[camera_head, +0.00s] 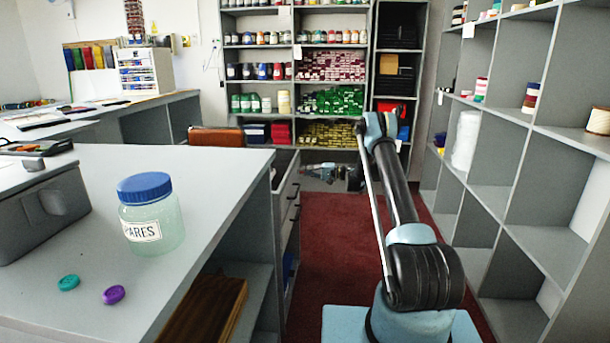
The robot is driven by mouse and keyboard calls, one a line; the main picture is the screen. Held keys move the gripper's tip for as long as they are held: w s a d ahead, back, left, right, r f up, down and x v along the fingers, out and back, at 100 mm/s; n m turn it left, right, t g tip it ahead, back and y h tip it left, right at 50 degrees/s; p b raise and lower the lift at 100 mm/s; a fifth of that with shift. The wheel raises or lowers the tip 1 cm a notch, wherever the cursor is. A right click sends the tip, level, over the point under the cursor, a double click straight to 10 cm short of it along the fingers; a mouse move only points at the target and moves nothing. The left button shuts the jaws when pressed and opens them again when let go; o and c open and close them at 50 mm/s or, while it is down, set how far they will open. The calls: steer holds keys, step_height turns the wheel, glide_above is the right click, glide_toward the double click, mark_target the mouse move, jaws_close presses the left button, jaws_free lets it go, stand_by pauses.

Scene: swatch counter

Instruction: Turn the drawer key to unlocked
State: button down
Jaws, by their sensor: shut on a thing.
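My gripper (309,170) is at the end of my arm, in the gap beyond the near counter. It points left toward the drawer unit (291,207) under the counter's far end. The gripper is small and far off in this view, with its fingers closed at the drawer unit's upper front. The drawer key is too small to make out and is covered by the fingers that are shut on it. Whether the key is turned cannot be told. The drawer fronts show at a steep angle, with dark handles.
The grey counter (230,165) fills the left, with a blue-lidded jar (150,225), a teal button (68,282) and a purple button (114,295) on it. Grey shelving (520,180) stands at the right. The red carpet (335,260) between them is clear around my arm.

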steer(key=shift+w+f, duration=0.1)
steer(key=c, duration=1.7)
jaws_free()
steer(key=d, duration=1.2)
steer(key=shift+s+f, duration=0.1)
steer(key=shift+s, duration=0.1)
